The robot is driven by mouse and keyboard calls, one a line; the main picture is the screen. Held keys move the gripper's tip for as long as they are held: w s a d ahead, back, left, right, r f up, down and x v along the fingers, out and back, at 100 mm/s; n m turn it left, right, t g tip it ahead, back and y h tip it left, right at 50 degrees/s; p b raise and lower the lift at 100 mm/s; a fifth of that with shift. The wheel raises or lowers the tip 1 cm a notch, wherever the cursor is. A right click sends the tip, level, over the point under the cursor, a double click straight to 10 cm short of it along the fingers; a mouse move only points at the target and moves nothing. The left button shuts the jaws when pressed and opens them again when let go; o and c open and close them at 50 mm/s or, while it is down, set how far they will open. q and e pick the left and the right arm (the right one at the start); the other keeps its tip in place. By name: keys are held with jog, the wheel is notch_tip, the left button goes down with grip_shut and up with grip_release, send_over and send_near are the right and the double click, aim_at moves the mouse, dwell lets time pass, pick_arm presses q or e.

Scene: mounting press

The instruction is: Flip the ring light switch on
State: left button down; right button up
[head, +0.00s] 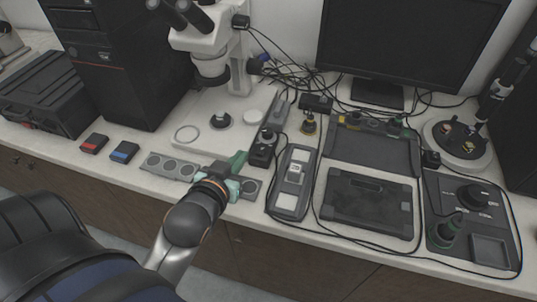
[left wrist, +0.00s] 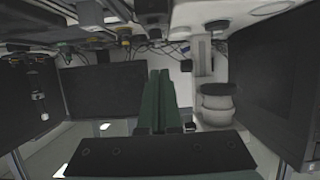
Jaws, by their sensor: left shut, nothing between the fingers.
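My left gripper (head: 240,158) is shut and empty above the front of the bench, its green fingers pointing toward the back. A small black box (head: 263,148) with a light knob or toggle on top stands just right of the fingertips. It looks like the ring light's switch box, but its switch position is too small to tell. The gripper appears close to the box; I cannot tell whether they touch. The microscope (head: 212,70) with a dark ring under its head stands behind. In the left wrist view the closed green fingers (left wrist: 157,95) fill the middle. My right gripper is out of view.
A grey strip with round wells (head: 168,166) lies partly under my left gripper. A grey device with light pads (head: 288,205) stands to the right, with black trays (head: 368,203) beyond. Loose cables run behind the box. Red (head: 94,142) and blue (head: 124,152) blocks lie left.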

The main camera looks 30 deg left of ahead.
pick_arm(q)
jog(key=shift+s+d+r, duration=0.15)
jog(key=shift+s+d, duration=0.05)
jog(key=shift+d, duration=0.25)
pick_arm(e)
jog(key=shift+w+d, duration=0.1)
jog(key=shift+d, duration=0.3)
pick_arm(q)
jog(key=shift+a, duration=0.1)
send_over(261, 151)
jog(key=s, duration=0.3)
notch_tip(261, 151, down, 3)
jog(key=f, duration=0.2)
jog(key=f+b, duration=0.1)
jog(key=shift+d, duration=0.25)
jog(key=shift+s+f, duration=0.1)
jog(key=shift+f, duration=0.7)
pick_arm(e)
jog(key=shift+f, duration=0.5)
